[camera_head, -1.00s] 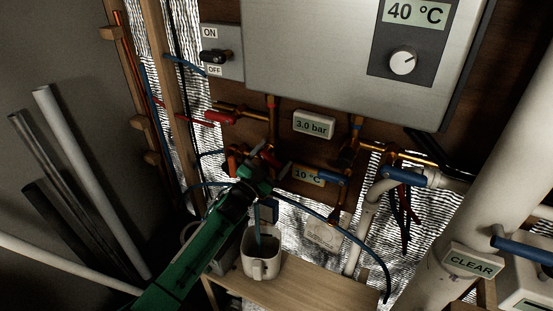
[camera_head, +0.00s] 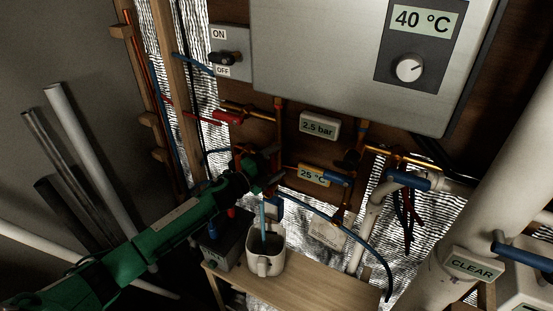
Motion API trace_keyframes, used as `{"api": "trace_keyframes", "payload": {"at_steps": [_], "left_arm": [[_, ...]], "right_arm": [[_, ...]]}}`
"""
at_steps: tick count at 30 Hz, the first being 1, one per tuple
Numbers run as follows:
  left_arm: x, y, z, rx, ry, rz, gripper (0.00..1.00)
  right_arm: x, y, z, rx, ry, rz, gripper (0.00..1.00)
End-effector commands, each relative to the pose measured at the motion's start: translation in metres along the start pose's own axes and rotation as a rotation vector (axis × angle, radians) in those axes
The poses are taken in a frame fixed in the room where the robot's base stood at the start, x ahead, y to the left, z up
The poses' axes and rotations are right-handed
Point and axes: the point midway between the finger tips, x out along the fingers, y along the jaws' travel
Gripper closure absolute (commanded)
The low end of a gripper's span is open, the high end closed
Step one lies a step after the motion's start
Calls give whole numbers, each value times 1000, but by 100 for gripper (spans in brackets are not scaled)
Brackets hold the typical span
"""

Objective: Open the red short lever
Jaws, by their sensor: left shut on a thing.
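My green left arm reaches in from the lower left. Its gripper (camera_head: 264,172) is at the pipework below the heater, left of the 25 °C display. It is shut on a small part there, apparently the red short lever, which the fingers mostly hide. The lever's exact angle cannot be told. Another red lever handle (camera_head: 229,117) sits on a brass pipe above and left of the gripper, apart from it. My right gripper is not in view.
The grey heater (camera_head: 330,60) hangs above. Displays read 2.5 bar (camera_head: 318,126) and 25 °C (camera_head: 312,175). A white mug (camera_head: 265,263) and a dark battery-like box (camera_head: 226,247) stand on a wooden shelf (camera_head: 310,283) below the gripper. A thick pipe (camera_head: 490,190) stands at right.

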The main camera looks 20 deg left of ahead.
Motion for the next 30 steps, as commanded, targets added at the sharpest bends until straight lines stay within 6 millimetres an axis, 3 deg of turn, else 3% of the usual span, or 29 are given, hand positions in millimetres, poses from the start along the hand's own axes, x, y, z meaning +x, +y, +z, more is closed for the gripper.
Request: {"api": "trace_keyframes", "payload": {"at_steps": [9, 27, 28, 30], "left_arm": [[-2, 2, 3, 131, 0, 57, 70], [-2, 4, 5, 169, -1, 71, 70], [-2, 4, 5, 169, -1, 71, 16], [-2, 3, 5, 168, -1, 71, 3]], "right_arm": [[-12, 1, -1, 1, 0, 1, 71], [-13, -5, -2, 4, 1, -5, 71], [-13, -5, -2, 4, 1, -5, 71], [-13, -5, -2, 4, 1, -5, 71]]}}
